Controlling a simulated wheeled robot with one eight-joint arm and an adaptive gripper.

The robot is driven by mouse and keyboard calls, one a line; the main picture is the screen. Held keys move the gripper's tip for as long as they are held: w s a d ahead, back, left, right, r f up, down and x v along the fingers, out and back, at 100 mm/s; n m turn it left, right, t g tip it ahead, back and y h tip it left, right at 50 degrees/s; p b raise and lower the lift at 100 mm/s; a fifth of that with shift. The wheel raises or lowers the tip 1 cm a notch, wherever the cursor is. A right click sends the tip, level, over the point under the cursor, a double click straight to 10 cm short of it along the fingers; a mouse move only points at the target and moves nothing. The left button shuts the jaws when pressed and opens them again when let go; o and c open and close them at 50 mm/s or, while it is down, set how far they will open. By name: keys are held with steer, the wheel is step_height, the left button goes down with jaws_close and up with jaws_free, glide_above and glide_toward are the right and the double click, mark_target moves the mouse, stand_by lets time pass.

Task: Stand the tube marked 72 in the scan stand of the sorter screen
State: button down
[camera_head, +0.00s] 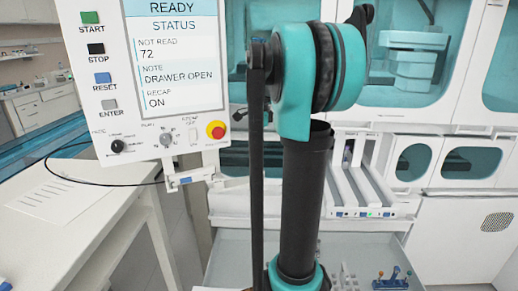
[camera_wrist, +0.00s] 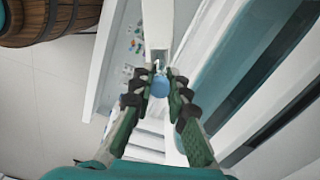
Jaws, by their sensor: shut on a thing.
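In the wrist view my gripper (camera_wrist: 158,92) is shut on a tube with a blue cap (camera_wrist: 160,86). The cap shows between the fingertips; most of the tube and any mark on it are hidden. In the head view my own arm hides the gripper and the tube. The sorter screen (camera_head: 170,55) stands upper left and reads READY, NOT READ 72, DRAWER OPEN and RECAP ON. A small white bracket with a blue part (camera_head: 184,180) is under the screen's lower edge; it looks like the scan stand and I see no tube in it.
An open grey drawer (camera_head: 232,255) lies below the machine, with small coloured tubes (camera_head: 391,280) at lower right. White lanes (camera_head: 360,190) are right of my arm. A white table (camera_head: 85,235) with a paper (camera_head: 55,195) is at left. The wrist view shows a wooden barrel (camera_wrist: 50,38).

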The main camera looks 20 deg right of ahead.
steer(key=shift+f, duration=0.2)
steer(key=c, duration=1.4)
jaws_free()
step_height(320, 180, up, 12)
